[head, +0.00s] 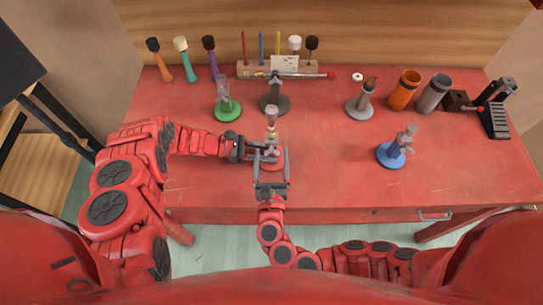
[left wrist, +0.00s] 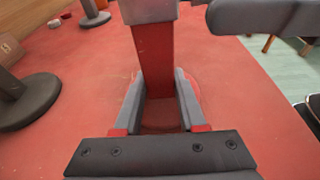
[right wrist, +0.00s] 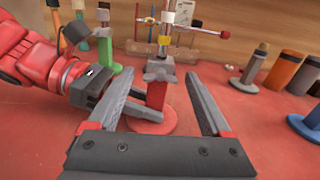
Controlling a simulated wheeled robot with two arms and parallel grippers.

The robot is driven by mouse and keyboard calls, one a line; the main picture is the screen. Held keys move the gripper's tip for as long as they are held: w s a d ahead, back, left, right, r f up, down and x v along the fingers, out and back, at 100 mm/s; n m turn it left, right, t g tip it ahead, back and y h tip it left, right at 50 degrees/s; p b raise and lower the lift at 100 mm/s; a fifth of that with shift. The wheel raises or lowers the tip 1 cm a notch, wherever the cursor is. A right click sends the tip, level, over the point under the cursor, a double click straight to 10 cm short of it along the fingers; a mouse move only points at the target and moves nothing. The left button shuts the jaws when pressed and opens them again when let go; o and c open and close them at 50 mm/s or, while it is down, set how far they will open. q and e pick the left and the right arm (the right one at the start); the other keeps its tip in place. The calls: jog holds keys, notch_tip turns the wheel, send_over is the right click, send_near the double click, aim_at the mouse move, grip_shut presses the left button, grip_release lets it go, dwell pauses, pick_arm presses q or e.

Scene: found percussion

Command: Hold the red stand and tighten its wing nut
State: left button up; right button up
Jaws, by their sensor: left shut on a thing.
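The red stand (head: 271,166) is upright near the table's front edge, with a round red base (right wrist: 152,124). Its red post (left wrist: 155,62) is between the fingers of my left gripper (head: 262,150), shut on it from the left. Above the post is a grey winged piece (right wrist: 158,72), which looks like the wing nut, with a yellow band (right wrist: 164,40) higher up. My right gripper (head: 271,153) is open on the near side. In the right wrist view, its fingers (right wrist: 160,100) point forward on both sides of the stand, apart from it.
A green stand (head: 228,110) and a dark stand (head: 274,103) are behind; a blue stand (head: 391,155) and a grey stand (head: 359,107) are to the right. Orange (head: 405,90) and grey (head: 433,93) cups stand at the back right. The table's front right is clear.

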jog(key=shift+s, duration=0.1)
jog(key=s, duration=1.1)
jog(key=shift+s, duration=0.4)
pick_arm(q)
jog(key=o, duration=1.1)
jog(key=shift+c, duration=0.2)
jog(key=shift+a, duration=0.1)
